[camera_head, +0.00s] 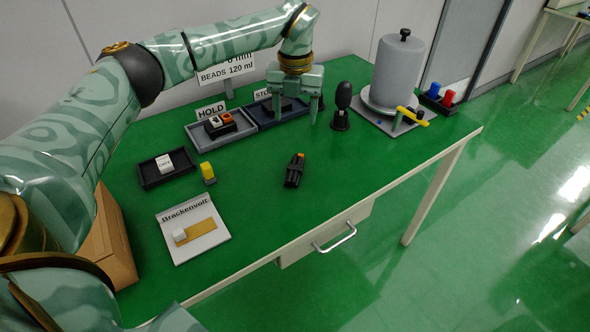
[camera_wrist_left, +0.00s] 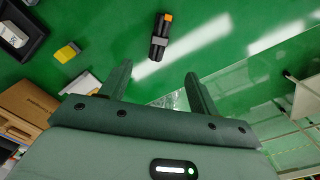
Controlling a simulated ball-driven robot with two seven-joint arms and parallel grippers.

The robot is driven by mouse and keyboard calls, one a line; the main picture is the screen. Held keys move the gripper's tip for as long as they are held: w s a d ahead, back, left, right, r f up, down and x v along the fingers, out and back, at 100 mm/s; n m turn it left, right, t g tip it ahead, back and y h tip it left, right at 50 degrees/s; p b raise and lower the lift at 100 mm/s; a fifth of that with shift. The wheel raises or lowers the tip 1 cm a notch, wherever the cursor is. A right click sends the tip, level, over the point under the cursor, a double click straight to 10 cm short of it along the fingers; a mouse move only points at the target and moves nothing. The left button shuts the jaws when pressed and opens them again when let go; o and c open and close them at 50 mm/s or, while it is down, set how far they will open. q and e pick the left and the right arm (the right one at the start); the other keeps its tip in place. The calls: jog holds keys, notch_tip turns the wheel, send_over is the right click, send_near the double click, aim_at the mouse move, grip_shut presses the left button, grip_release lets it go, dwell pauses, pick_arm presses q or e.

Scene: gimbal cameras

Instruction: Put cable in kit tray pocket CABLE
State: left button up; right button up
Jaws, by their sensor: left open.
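A black bundled item with an orange end (camera_head: 294,172), which looks like the cable, lies on the green table near the middle. It also shows in the left wrist view (camera_wrist_left: 159,42), with a grey band around it, ahead of the fingers. My left gripper (camera_head: 295,110) is open and empty. It hangs above the back of the table, in front of the dark blue tray (camera_head: 268,123), apart from the cable. No pocket labelled CABLE can be read. A white panel reading Brackenvolt (camera_head: 190,243), with a tan strip and white block, lies at the front left.
A grey tray (camera_head: 232,137) under a HOLD sign holds a black holder. A black tray (camera_head: 152,181) and yellow block (camera_head: 207,172) stand left. A black knobbed stand (camera_head: 341,105) and grey cylinder (camera_head: 397,72) stand right. Table around the cable is clear.

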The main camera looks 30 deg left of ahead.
pick_arm(q)
jog(key=b, duration=0.4)
send_over(295, 166)
jog(key=f, duration=1.1)
jog(key=shift+w, duration=0.2)
jog(key=f+b, duration=0.2)
jog(key=f, duration=0.3)
jog(key=shift+s+f, duration=0.15)
jog(key=shift+s, duration=0.05)
jog(key=shift+r, duration=0.2)
pick_arm(e)
notch_tip(295, 166, down, 6)
jog(key=s, duration=0.2)
jog(key=shift+s+r+g, duration=0.2)
jog(key=shift+s+g, duration=0.1)
jog(key=shift+g, duration=0.1)
pick_arm(q)
jog(key=c, duration=1.2)
pick_arm(e)
jog(key=shift+a, duration=0.1)
